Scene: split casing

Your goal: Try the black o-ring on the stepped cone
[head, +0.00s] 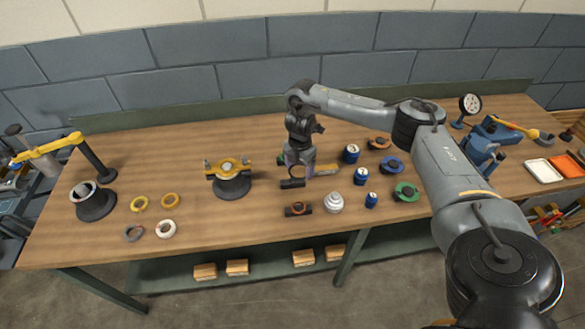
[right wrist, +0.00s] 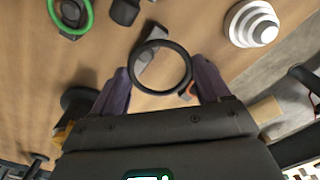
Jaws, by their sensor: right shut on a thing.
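My right gripper (head: 298,172) is above the middle of the table, and it also shows in the right wrist view (right wrist: 160,82). It is shut on the black o-ring (right wrist: 187,60), whose loop stands out beyond the two purple fingers. The o-ring is hard to make out in the head view. The white stepped cone (head: 334,203) stands on the table, to the right of the gripper and nearer the front edge. It also shows at the upper right of the right wrist view (right wrist: 252,25), apart from the ring. My left gripper is not in view.
A black block with an orange ring (head: 297,209) lies left of the cone. Blue cans (head: 361,175) and a green ring (head: 406,191) stand to the right. The table's front edge is near the cone.

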